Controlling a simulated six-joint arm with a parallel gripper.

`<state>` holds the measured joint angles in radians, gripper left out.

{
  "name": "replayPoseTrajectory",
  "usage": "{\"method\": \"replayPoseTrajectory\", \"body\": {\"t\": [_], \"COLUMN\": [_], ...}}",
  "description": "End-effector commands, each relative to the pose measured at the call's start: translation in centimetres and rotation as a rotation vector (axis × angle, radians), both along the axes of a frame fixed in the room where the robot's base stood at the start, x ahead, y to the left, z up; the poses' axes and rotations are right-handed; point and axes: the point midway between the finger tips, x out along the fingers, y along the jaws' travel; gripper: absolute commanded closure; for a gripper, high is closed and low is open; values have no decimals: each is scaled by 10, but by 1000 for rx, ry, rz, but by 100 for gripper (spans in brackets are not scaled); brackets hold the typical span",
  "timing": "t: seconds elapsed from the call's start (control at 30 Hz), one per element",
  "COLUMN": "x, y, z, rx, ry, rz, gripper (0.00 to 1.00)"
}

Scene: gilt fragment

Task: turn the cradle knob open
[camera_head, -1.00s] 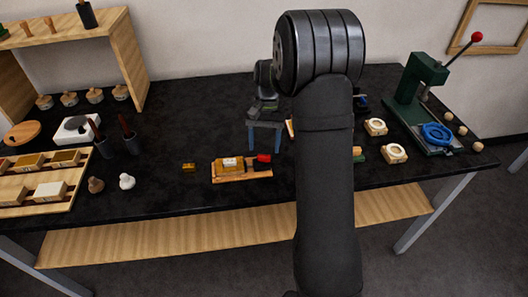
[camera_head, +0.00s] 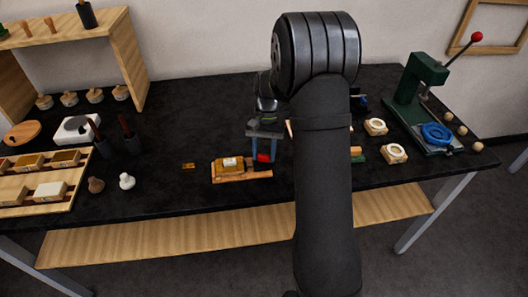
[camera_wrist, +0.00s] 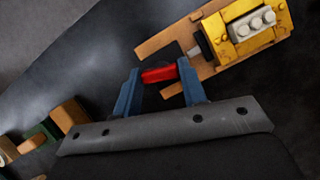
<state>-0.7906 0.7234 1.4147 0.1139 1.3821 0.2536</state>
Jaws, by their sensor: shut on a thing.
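The cradle (camera_head: 240,179) is a wooden board with a yellow-brown block on it, in the middle of the black table. It also shows at the upper right of the wrist view (camera_wrist: 183,84). The red cradle knob (camera_head: 263,158) sits at the board's right end. In the wrist view the red knob (camera_wrist: 159,75) lies between the two blue fingers of my gripper (camera_wrist: 158,84), which is shut on it. A dark shaft (camera_wrist: 202,46) shows between the knob and the yellow block (camera_wrist: 268,24). In the head view my gripper (camera_head: 264,148) is over the knob, partly behind my arm.
A white piece (camera_head: 127,181) and a brown piece (camera_head: 96,185) stand further left. Cream ring blocks (camera_head: 394,153) and a green press (camera_head: 420,85) are at the right. Bare table lies in front of the cradle.

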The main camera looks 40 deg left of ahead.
Motion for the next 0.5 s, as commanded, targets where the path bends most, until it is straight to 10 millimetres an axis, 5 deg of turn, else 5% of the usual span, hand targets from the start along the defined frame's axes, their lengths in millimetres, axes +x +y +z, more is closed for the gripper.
{"method": "replayPoseTrajectory", "body": {"t": [0.5], "x": [1], "y": [-2], "z": [1], "rx": [2], "ry": [0], "rz": [-277], "gripper": [85]}}
